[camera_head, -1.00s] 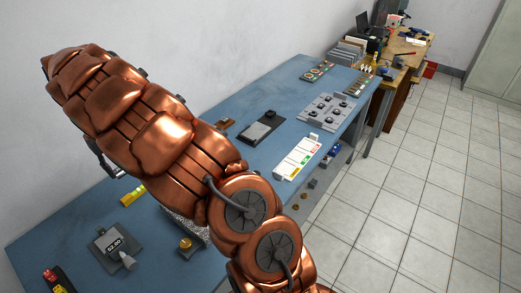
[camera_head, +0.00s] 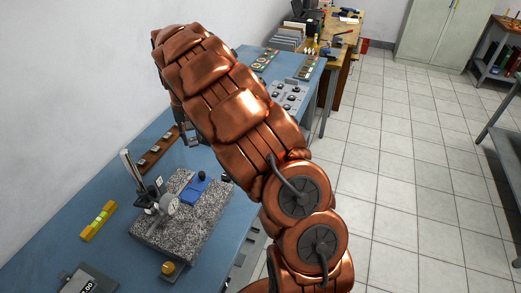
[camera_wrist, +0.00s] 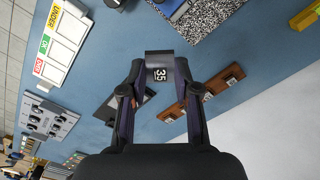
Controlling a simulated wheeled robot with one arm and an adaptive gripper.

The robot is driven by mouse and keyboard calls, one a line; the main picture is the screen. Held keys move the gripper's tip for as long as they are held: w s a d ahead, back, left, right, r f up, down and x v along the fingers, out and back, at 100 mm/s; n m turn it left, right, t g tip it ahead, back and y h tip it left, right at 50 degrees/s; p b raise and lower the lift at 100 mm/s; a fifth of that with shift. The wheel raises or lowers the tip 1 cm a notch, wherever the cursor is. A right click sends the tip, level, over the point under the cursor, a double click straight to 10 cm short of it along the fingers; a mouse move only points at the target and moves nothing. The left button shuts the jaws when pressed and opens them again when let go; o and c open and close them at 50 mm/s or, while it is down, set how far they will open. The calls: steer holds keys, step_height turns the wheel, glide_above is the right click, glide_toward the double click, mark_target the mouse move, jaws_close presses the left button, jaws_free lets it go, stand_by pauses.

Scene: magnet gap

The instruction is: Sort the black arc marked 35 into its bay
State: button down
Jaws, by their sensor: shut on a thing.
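The black arc marked 35 (camera_wrist: 160,76) is in the wrist view, held between the two fingertips of my gripper (camera_wrist: 160,88), with its white number facing the camera. My gripper is shut on it, above the blue bench. A white tray of bays (camera_wrist: 68,37) lies at the upper left of the wrist view. The arc is apart from the tray. In the head view my arm hides the arc, the tray and most of my gripper.
A granite plate (camera_head: 215,215) with a dial gauge stand (camera_head: 163,205) and a blue block (camera_head: 195,188) is on the bench. A wooden rack (camera_wrist: 213,90) lies near the wall. A grey fixture with knobs (camera_wrist: 47,116) is beyond the tray. Blue bench (camera_wrist: 125,28) shows between tray and plate.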

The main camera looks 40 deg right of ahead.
steer(key=s+d+f+m+b, duration=0.1)
steer(key=d+f+m+b, duration=0.1)
steer(key=d, duration=0.5)
steer(key=s+d+f+m+b, duration=0.2)
steer(key=d+f+m, duration=0.2)
steer(key=d+f, duration=0.3)
steer(key=s+d+f+m+b, duration=0.1)
steer(key=d+f+m+b, duration=0.1)
steer(key=d, duration=0.4)
steer(key=shift+s+d+f+m, duration=0.1)
steer(key=shift+d+f+m, duration=0.15)
steer(key=shift+f, duration=0.35)
steer(key=shift+s+d+f+m, duration=0.15)
steer(key=shift+f+m, duration=0.1)
steer(key=shift+f, duration=0.3)
steer(key=shift+a+b, duration=0.2)
steer(key=shift+b, duration=0.15)
steer(key=shift+f, duration=0.2)
steer(key=shift+f+b, duration=0.95)
steer(key=shift+f, duration=1.65)
steer(key=shift+f, duration=0.2)
steer(key=c, duration=0.8)
jaws_free()
steer(key=shift+c, duration=0.2)
steer(key=c, duration=0.4)
